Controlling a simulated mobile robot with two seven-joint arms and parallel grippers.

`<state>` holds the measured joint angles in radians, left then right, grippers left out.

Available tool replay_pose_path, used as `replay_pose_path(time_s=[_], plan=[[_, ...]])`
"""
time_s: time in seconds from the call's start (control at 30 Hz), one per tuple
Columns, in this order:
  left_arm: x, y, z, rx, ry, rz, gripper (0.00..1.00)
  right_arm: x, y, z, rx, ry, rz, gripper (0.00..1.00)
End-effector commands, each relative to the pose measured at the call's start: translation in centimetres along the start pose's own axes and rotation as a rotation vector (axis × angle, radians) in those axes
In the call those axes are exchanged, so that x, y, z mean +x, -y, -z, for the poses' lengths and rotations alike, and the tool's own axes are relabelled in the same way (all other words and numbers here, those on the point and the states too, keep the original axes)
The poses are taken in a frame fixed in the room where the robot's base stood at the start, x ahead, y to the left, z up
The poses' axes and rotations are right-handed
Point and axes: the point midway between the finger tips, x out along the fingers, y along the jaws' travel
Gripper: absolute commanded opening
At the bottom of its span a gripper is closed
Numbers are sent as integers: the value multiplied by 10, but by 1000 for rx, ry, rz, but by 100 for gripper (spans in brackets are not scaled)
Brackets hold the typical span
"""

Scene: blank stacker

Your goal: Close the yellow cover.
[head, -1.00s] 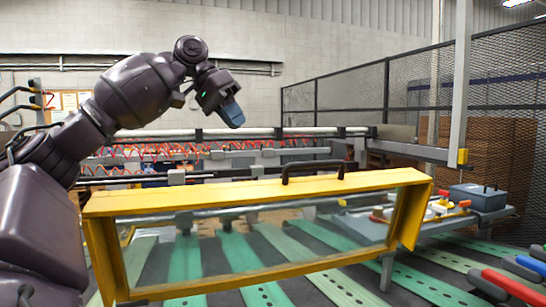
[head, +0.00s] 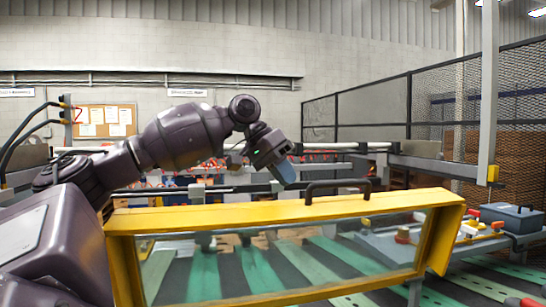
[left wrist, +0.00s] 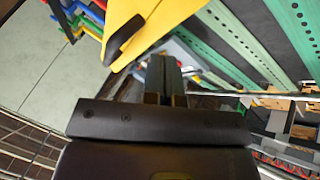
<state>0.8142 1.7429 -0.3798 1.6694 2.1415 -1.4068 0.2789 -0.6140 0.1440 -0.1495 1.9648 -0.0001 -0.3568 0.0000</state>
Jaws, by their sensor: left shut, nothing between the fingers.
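The yellow cover (head: 290,210) is a long yellow frame with a clear pane and yellow side walls, spanning the lower middle of the head view. A dark handle (head: 338,185) stands on its top edge, right of centre. My left gripper (head: 286,174) is shut and empty, pointing down just above or behind the top edge, left of the handle and apart from it. In the left wrist view my left fingers (left wrist: 163,72) are close together, with part of the yellow cover (left wrist: 150,18) and its dark handle (left wrist: 122,40) up and left of them. My right gripper is out of view.
Green slatted strips (head: 205,272) run below and behind the clear pane. A grey box (head: 508,217) and red-tipped parts stand on a side table at the right. A mesh fence (head: 450,105) and grey post (head: 487,90) stand behind at the right.

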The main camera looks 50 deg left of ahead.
Motion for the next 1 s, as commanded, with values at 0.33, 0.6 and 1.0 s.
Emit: replay_pose_path(time_s=[0.33,0.6,1.0], plan=[[17,-28,-1,1,-3,-1,0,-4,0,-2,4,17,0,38],[18,-30,-2,1,-4,-1,0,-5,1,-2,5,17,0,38],[18,-27,-3,18,-13,24,0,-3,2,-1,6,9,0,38]])
